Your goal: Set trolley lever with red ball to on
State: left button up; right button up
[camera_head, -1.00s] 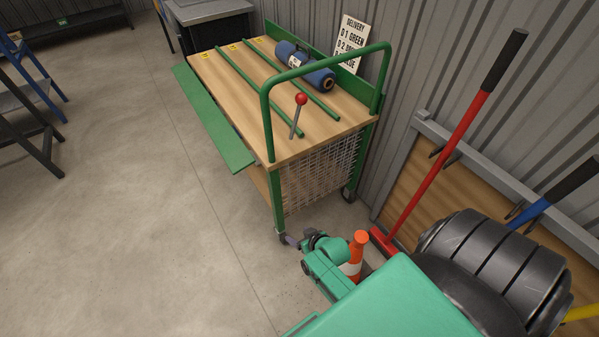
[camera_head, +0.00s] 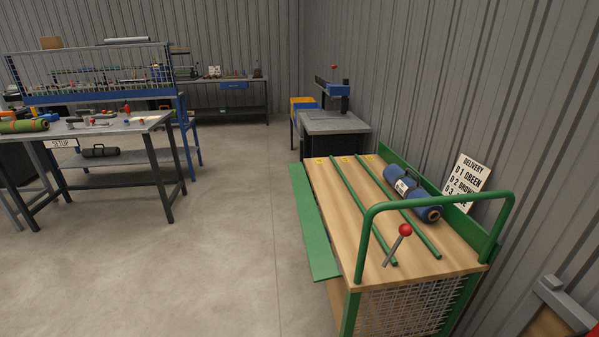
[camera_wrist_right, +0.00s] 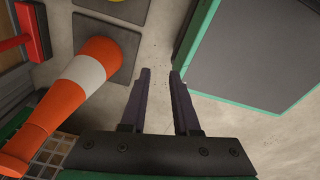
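The green trolley (camera_head: 345,225) with a wooden top stands in the lower right of the head view. Its lever (camera_head: 394,249) has a red ball (camera_head: 405,230) on top and rises from near the close end of the deck, inside the green handle rail (camera_head: 365,230). The lever leans to the upper right; no on or off marks are readable. My right gripper (camera_wrist_right: 160,73) shows in the right wrist view, its two fingers apart with nothing between them, over the floor. The lever is not in that view. My left gripper is in neither view.
A delivery sign (camera_head: 466,180) leans at the wall. An orange-white cone (camera_wrist_right: 82,75) stands close beside my right gripper. A setup table (camera_head: 110,128) is at left; floor between it and the trolley is clear.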

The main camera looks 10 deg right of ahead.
aim_at(396, 247)
grip_shut()
jog(key=w+a+r+b, duration=0.2)
jog(key=w+r, duration=0.1)
jog(key=w, duration=0.7)
jog(key=w+r+m+t+b, duration=0.1)
jog(key=w+r+t+b, duration=0.1)
jog(key=w+r, duration=0.6)
jog(key=w+r+m+t+b, duration=0.15)
jog(key=w+r, duration=0.25)
jog(key=r, duration=0.9)
jog(key=w+d+r+m+t+y+b, duration=0.1)
jog(key=w+d+r+m+t+y, duration=0.2)
jog(key=w+d+r+m+t, duration=0.55)
jog(key=w+d+r+m+t+h, duration=0.1)
jog(key=w+d+r+m+t, duration=0.15)
jog(key=d+r+m, duration=0.55)
jog(key=w+d+r+m+t+h, duration=0.1)
jog(key=w+d+r+m+t, duration=0.15)
jog(key=d+r, duration=0.55)
jog(key=w+a+r+p, duration=0.3)
jog(key=w+a+p, duration=0.2)
jog(key=w, duration=0.5)
jog(key=shift+w+a+m, duration=0.3)
jog(key=shift+a+m, duration=0.15)
jog(key=shift+a, duration=0.4)
